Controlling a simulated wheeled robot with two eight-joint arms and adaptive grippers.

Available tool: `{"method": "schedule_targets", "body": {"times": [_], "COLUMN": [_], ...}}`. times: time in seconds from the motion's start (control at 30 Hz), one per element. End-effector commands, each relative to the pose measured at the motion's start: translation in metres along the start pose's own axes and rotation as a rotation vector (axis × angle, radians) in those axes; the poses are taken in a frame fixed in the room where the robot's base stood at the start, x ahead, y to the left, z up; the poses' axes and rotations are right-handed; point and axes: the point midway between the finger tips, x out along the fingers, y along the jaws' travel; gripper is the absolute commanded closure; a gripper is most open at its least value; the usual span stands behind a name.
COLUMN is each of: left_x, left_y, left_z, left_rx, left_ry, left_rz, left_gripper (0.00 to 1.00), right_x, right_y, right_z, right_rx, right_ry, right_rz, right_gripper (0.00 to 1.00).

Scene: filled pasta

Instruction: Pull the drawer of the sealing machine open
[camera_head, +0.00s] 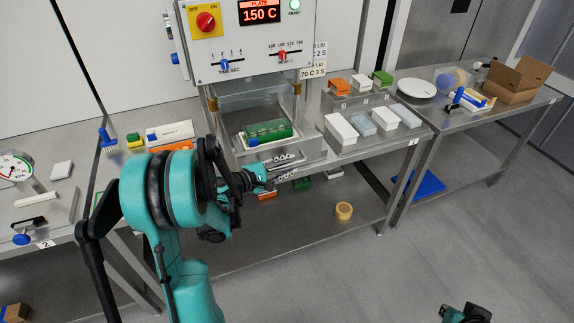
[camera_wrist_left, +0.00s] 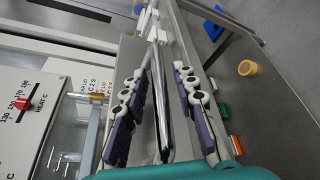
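The sealing machine (camera_head: 250,45) stands on the steel table, with a 150 C display on its front. Its metal drawer (camera_head: 312,147) sits low in the machine and holds a green tray (camera_head: 268,131). My left gripper (camera_head: 290,168) is at the drawer's front, its arm hiding part of it. In the left wrist view my left gripper (camera_wrist_left: 162,112) has its two dark-padded fingers spread, with a thin metal bar (camera_wrist_left: 165,85) running between them and gaps showing beside it. I cannot tell whether either finger touches it. Part of my right gripper (camera_head: 465,314) shows at the bottom edge, its fingers unclear.
White and pale blue boxes (camera_head: 340,129) stand right of the machine. A scale (camera_head: 15,168) and a blue-handled brush (camera_head: 107,140) are on the left. A yellow tape roll (camera_head: 344,210) is on the lower shelf. The floor in front is clear.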

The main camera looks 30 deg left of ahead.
Motion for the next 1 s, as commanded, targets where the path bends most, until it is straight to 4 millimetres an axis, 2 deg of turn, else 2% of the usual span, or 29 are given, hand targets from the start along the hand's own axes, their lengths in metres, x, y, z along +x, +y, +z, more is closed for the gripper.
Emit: {"method": "schedule_targets", "body": {"times": [0.37,0.47,0.8,1.0], "left_x": [-0.006,-0.019,-0.092,-0.116], "left_y": [0.000,0.001,0.001,0.000], "left_z": [-0.001,-0.001,-0.001,-0.001], "left_rx": [0.000,-0.001,-0.002,0.000], "left_ry": [0.001,0.003,0.004,0.002], "left_rz": [0.001,0.002,0.003,0.001], "left_gripper": [0.66,0.66,0.66,0.66], "right_x": [0.000,0.000,0.000,0.000], "right_y": [0.000,0.000,0.000,0.000], "right_z": [0.000,0.000,0.000,0.000], "right_rx": [0.000,0.000,0.000,0.000], "right_ry": [0.000,0.000,0.000,0.000], "right_rz": [0.000,0.000,0.000,0.000], "right_gripper": [1.00,1.00,1.00,1.00]}}
